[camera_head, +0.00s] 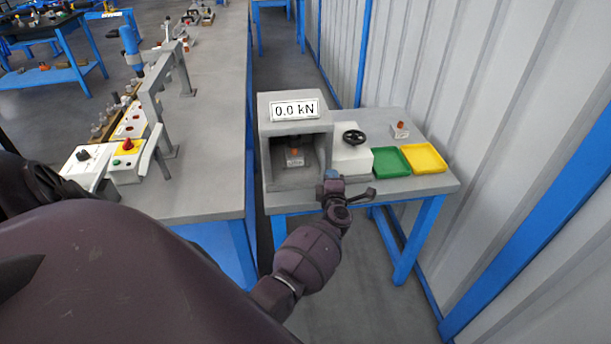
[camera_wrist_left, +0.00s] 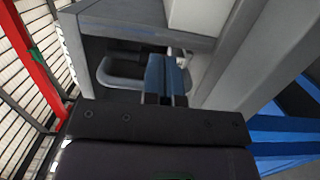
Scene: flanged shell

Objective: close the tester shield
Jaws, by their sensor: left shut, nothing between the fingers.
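The tester (camera_head: 266,148) is a grey box with a "0.0 kN" display (camera_head: 295,109) on top. Its front chamber is open to view, and a small grey block with an orange top (camera_head: 294,157) stands inside. I cannot clearly make out the shield in the head view. My left gripper (camera_head: 332,176) is in front of the tester's lower right front corner, its blue fingertips shut and empty. In the left wrist view, the fingers (camera_wrist_left: 166,80) point at the tester's front (camera_wrist_left: 140,22), where a grey loop-shaped bar (camera_wrist_left: 112,80) shows beside them. Whether they touch it is unclear. My right gripper is out of view.
A white unit with a black handwheel (camera_head: 354,137) adjoins the tester. A green tray (camera_head: 391,161) and a yellow tray (camera_head: 424,158) lie to its right, near a small block (camera_head: 400,130). A long bench (camera_head: 210,150) stands left. A corrugated wall (camera_head: 500,120) bounds the right.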

